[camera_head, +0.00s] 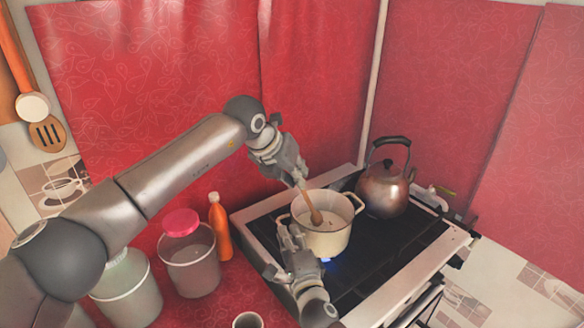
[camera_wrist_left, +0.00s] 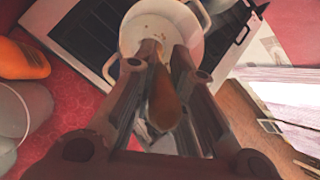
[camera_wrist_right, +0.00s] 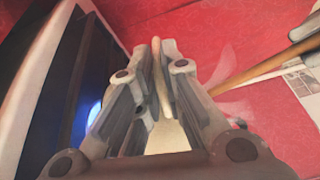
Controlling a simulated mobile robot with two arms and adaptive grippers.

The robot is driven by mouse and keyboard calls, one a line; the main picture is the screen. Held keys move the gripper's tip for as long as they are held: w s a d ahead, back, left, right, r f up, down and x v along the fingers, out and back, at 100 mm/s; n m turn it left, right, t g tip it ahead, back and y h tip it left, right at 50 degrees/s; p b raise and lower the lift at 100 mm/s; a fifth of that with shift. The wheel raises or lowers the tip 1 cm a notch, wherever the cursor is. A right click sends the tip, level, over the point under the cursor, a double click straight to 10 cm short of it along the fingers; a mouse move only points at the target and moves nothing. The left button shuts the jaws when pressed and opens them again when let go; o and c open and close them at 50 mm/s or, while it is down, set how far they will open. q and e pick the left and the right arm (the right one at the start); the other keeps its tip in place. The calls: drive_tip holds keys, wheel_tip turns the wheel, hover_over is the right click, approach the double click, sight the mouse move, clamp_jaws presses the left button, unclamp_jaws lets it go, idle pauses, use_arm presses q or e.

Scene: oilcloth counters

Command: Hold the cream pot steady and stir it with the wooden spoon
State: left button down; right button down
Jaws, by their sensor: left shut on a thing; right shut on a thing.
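The cream pot (camera_head: 327,240) stands upright on the stove, with its pale inside showing at the top of the left wrist view (camera_wrist_left: 190,38). My left gripper (camera_head: 298,180) is above the pot's rim, shut on the wooden spoon (camera_head: 316,215). The spoon slants down with its lower end inside the pot; it also shows between the fingers in the left wrist view (camera_wrist_left: 163,102). My right gripper (camera_head: 287,230) is at the pot's near left side, shut on its left handle. In the right wrist view a cream part (camera_wrist_right: 168,136) shows between the fingers.
A blue flame (camera_head: 326,260) shows under the pot on the black stove (camera_head: 375,262). A metal kettle (camera_head: 384,187) stands close behind right. An orange bottle (camera_head: 220,228) and a pink-lidded container (camera_head: 190,262) stand left. A cup (camera_head: 247,320) is at the front edge.

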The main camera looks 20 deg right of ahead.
use_arm(q)
drive_tip(key=shift+w+d+f, duration=0.1)
drive_tip(key=shift+d+f, duration=0.15)
drive_tip(key=shift+f, duration=0.4)
drive_tip(key=shift+w+d+f, duration=0.1)
drive_tip(key=shift+d+f, duration=0.2)
drive_tip(key=shift+f, duration=0.35)
drive_tip(key=shift+w+d+f, duration=0.1)
drive_tip(key=shift+d+f, duration=0.15)
drive_tip(key=shift+f, duration=0.4)
drive_tip(key=shift+d, duration=0.1)
